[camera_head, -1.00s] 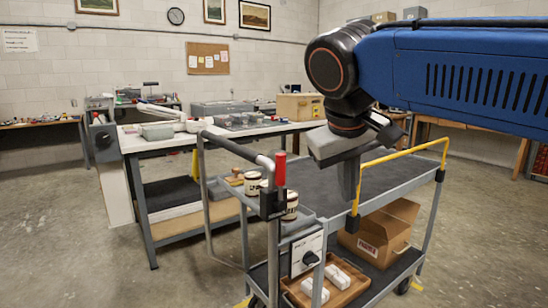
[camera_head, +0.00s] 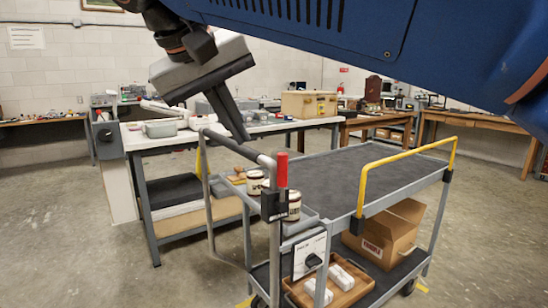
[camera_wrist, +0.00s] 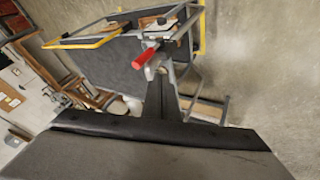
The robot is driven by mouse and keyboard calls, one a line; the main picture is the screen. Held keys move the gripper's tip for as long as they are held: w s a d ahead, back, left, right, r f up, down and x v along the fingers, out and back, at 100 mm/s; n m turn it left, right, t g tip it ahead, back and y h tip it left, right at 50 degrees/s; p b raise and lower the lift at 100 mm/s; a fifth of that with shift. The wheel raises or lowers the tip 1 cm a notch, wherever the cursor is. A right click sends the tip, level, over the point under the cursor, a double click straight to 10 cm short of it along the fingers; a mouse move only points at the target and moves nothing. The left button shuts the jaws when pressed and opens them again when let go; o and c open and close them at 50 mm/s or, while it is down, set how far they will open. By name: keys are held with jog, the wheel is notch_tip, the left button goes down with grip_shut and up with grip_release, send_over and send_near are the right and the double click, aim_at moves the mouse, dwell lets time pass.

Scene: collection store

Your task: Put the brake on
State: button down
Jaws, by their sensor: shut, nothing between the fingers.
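The trolley (camera_head: 400,170) has a grey frame, a dark top deck and a push handle at its near left end. A brake lever with a red grip (camera_head: 281,170) stands upright from a black bracket on the handle post. My gripper (camera_head: 241,136) is shut and empty, pointing down, above and left of the red grip in the head view. In the wrist view the red grip (camera_wrist: 144,59) shows just beyond the fingertips (camera_wrist: 160,80), apart from them as far as I can tell.
Jars (camera_head: 255,182) stand in a tray at the trolley's handle end. A yellow rail (camera_head: 405,151) edges the deck. A cardboard box (camera_head: 385,233) and a wooden tray (camera_head: 358,294) sit on the lower shelf. A workbench (camera_head: 145,139) stands behind. The floor at left is clear.

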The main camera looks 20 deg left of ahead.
jog(key=shift+s+a+r, duration=0.35)
jog(key=shift+s+a, duration=0.25)
jog(key=shift+a, duration=0.2)
send_over(282, 181)
jog(key=s+a, duration=0.2)
jog(key=a, duration=0.1)
jog(key=shift+d+f, duration=0.2)
jog(key=shift+f, duration=3.8)
jog(key=shift+d, duration=0.1)
